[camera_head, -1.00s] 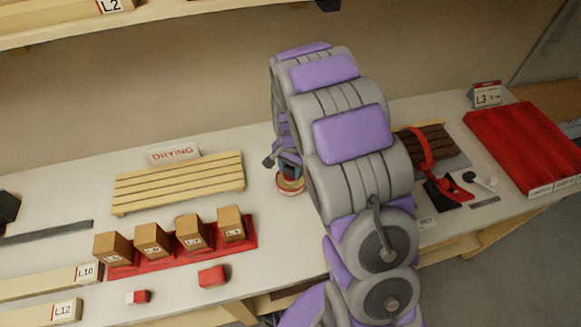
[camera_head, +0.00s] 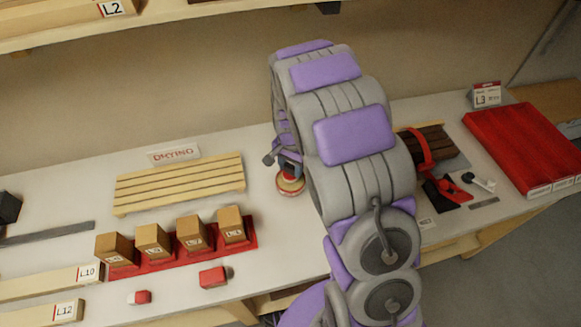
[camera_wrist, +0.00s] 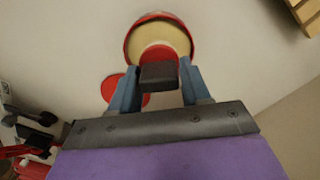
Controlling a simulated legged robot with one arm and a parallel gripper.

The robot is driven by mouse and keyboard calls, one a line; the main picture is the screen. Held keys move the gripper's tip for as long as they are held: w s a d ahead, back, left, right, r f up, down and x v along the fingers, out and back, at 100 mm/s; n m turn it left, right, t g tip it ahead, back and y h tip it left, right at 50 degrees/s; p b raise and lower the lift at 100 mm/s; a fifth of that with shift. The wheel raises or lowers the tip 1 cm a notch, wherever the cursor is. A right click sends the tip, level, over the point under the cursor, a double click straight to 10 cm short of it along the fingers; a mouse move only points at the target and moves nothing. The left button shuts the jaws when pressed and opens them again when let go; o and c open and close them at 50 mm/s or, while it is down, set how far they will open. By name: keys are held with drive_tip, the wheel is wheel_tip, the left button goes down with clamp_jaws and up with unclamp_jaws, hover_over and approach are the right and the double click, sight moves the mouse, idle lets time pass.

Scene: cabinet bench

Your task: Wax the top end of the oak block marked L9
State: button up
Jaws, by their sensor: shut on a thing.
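My gripper (camera_wrist: 158,78) is shut on a dark-handled applicator (camera_wrist: 159,76) with a round red part. The applicator's red end overlaps a round, red-rimmed tin of pale wax (camera_wrist: 142,37); I cannot tell for sure whether it touches the wax. In the head view the gripper (camera_head: 287,163) is partly hidden by my arm, above the tin (camera_head: 290,187). Several oak blocks stand upright in a row on a red rack (camera_head: 122,271). Their labels are too blurred to tell surely which is L9; the rightmost block (camera_head: 232,222) is nearest the tin.
A slatted drying rack (camera_head: 180,183) lies behind the blocks with a DRYING sign (camera_head: 173,154). A red disc (camera_wrist: 113,86) lies beside the tin. A red block (camera_head: 213,277) and a red-and-white piece (camera_head: 139,297) lie in front. A red tray (camera_head: 525,145) is at right.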

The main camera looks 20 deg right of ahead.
sight(291, 164)
drive_tip(key=shift+r+p, duration=1)
drive_tip(key=shift+r, duration=1.8)
drive_tip(key=r+n, duration=0.1)
drive_tip(key=n, duration=0.1)
drive_tip(key=w+r+n, duration=0.1)
drive_tip(key=n, duration=0.2)
drive_tip(key=r+n, duration=0.1)
drive_tip(key=n, duration=0.2)
drive_tip(key=shift+w+a+r+b, duration=0.1)
drive_tip(key=shift+w+a+b, duration=0.05)
drive_tip(key=shift+w+b, duration=0.25)
drive_tip(key=shift+r+n, duration=0.1)
drive_tip(key=shift+n, duration=0.4)
drive_tip(key=shift+c, duration=0.7)
